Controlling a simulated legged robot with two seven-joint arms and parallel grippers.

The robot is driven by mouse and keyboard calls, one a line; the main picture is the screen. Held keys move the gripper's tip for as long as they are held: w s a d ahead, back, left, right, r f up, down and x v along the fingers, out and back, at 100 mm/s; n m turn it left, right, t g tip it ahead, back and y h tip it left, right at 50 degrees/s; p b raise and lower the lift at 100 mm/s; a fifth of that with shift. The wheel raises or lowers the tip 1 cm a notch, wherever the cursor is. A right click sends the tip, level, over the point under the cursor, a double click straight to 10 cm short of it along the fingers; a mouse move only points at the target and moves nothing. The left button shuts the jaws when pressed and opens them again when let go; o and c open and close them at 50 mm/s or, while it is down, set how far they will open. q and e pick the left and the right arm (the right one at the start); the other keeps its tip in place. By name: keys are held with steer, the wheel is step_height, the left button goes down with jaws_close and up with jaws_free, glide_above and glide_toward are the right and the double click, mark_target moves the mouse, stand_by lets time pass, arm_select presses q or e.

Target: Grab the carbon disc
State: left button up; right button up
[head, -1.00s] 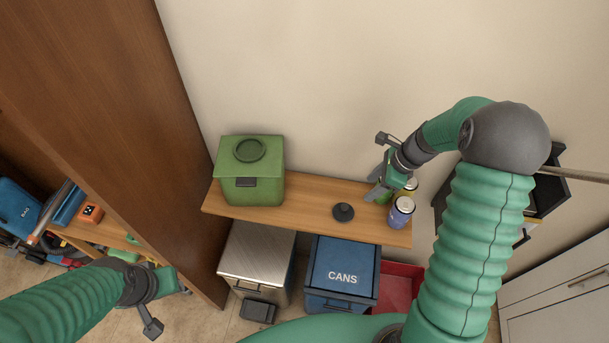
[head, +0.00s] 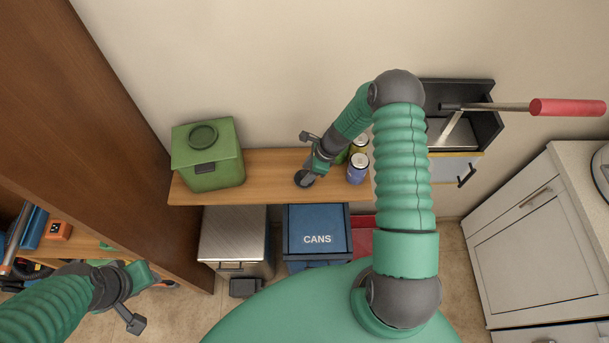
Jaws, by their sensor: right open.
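A small dark disc-shaped piece with a knob-like top, which I take as the carbon disc (head: 303,180), sits on the wooden shelf (head: 262,165) left of the cans. My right gripper (head: 311,170) is open, right above the disc and overlapping its upper part in the head view. I cannot tell whether its fingers touch the disc. My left gripper (head: 148,281) is low at the left, away from the shelf; its finger opening is not clear.
A green lidded box (head: 207,158) stands on the shelf's left end. A blue-purple can (head: 357,170) and a yellow-green can (head: 358,145) stand close right of my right gripper. A metal bin (head: 233,232) and a blue CANS bin (head: 317,232) are below.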

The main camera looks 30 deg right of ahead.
steer(key=shift+w+d+f, duration=0.1)
steer(key=shift+d+f, duration=0.05)
steer(key=shift+f, duration=0.1)
steer(key=shift+c, duration=0.4)
steer(key=shift+w+a, duration=0.15)
steer(key=shift+a, duration=0.05)
steer(key=c, duration=0.5)
steer(key=shift+a+r, duration=0.1)
jaws_close()
steer(key=shift+d, duration=0.2)
